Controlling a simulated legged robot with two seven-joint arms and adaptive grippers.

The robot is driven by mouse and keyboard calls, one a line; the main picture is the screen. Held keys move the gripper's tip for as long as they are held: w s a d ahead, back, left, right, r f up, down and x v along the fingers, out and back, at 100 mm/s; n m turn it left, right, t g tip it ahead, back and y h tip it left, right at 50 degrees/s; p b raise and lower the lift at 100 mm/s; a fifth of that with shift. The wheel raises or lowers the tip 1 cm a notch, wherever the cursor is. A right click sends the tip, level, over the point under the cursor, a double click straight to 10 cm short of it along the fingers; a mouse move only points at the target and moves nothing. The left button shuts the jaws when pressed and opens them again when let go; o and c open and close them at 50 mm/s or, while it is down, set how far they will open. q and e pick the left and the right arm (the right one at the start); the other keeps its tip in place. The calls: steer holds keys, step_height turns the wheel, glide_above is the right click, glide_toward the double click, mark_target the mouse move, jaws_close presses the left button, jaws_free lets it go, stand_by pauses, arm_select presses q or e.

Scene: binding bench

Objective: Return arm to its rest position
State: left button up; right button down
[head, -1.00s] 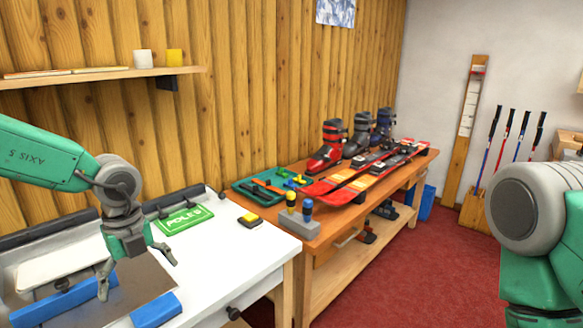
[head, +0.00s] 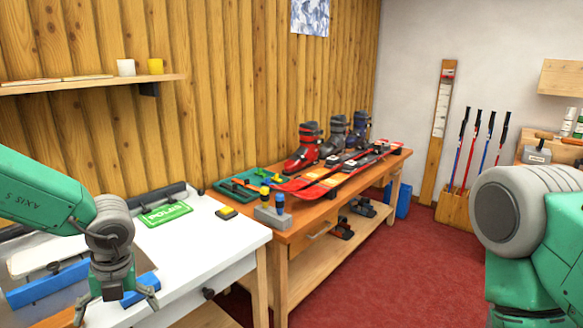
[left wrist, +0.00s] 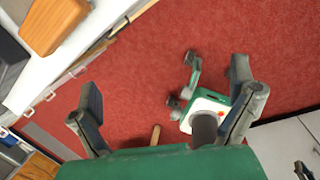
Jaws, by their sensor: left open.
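My left arm enters from the left in the head view, and its gripper (head: 118,298) hangs fingers down with the fingers spread and nothing between them. It is low in the picture, in front of the white bench (head: 185,275). In the left wrist view the two fingers of the left gripper (left wrist: 165,118) are wide apart, with red carpet showing between them. My right arm (head: 545,235) shows at the right edge of the head view as a grey joint and green links. Its gripper is out of the picture.
Blue blocks (head: 48,284) lie on the white bench, with a green poles sign (head: 165,214) behind. The wooden bench (head: 300,238) holds red skis (head: 335,175), ski boots (head: 306,150) and a green tray (head: 226,187). Red carpet (head: 400,270) is open between bench and right arm.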

arm_select(q)
steer(key=s+f+m+t+y, duration=0.1)
steer(key=s+f+m+t, duration=0.1)
steer(key=s+f+m, duration=0.65)
steer(key=s+f+m+t+y, duration=0.1)
steer(key=f+m, duration=0.4)
steer(key=m, duration=0.9)
steer(key=s+d+f+m+g+h, duration=0.1)
steer(key=s+d+f+m+h, duration=0.1)
steer(key=s+m, duration=0.7)
steer(key=s+d+f+m+g+h, duration=0.1)
steer(key=s+d+f+m, duration=0.3)
steer(key=s+m, duration=0.6)
steer(key=shift+s+m+g+h, duration=0.2)
steer(key=shift+m+g+h, duration=0.15)
steer(key=shift+h, duration=0.15)
steer(key=shift+a+f, duration=0.1)
